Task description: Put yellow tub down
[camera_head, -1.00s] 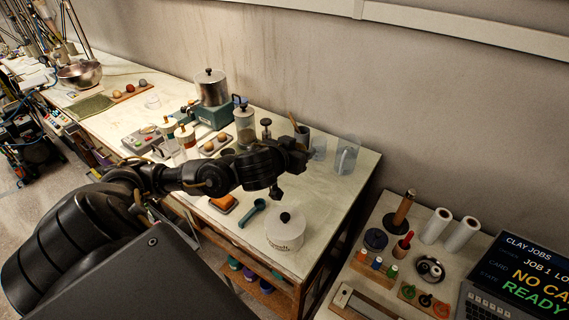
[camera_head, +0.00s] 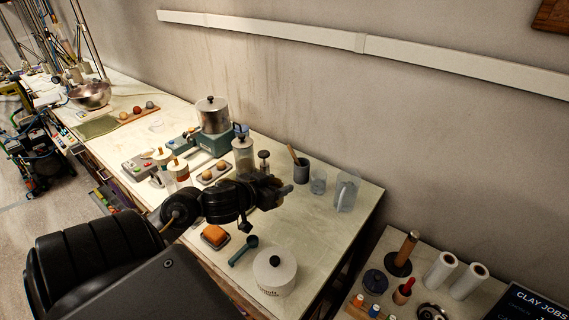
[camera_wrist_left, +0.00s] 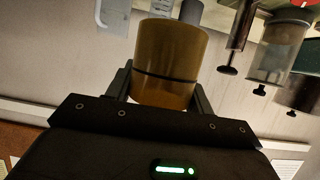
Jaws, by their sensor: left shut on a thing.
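The yellow tub (camera_wrist_left: 170,62) shows in the left wrist view as an amber-brown, round-walled tub with a dark line around it. My left gripper (camera_wrist_left: 158,90) is shut on it, one finger on each side. In the head view my left gripper (camera_head: 279,190) is over the far bench, in front of the grey tool cup. I cannot make out the tub in the head view; my arm seems to hide it. Whether the tub touches the bench cannot be told. My right gripper is not in view.
Near the gripper on the bench (camera_head: 322,232) stand a grey tool cup (camera_head: 301,172), a clear beaker (camera_head: 319,182), a clear jug (camera_head: 346,192) and a white lidded pot (camera_head: 274,274). A teal scoop (camera_head: 243,252) lies left of the pot. Bare bench lies between jug and pot.

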